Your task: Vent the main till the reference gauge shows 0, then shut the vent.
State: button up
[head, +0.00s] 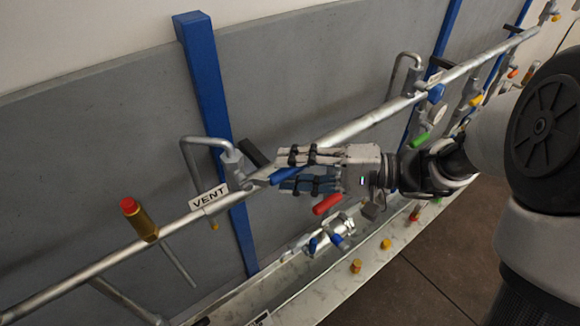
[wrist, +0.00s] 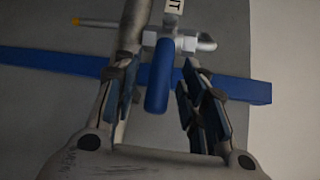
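The vent valve with its bent outlet pipe (head: 190,158) sits on the main pipe (head: 95,268) and carries a white VENT tag (head: 209,197). Its blue lever (head: 288,175) points right, along the main pipe; the lever also shows in the wrist view (wrist: 158,78). My gripper (head: 281,172) is open with its fingers on either side of the lever. In the wrist view, the gripper (wrist: 158,92) shows gaps between the lever and both fingers. I cannot make out the reference gauge or any reading.
A red-capped brass fitting (head: 140,220) stands on the pipe at left. A red handle (head: 327,204) hangs just below my gripper, and a green one (head: 420,140) lies to the right. A blue post (head: 207,85) stands behind the vent. A pale ledge (head: 325,296) runs below.

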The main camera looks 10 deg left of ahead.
jog(key=shift+a, duration=0.45)
grip_shut()
dwell(0.6)
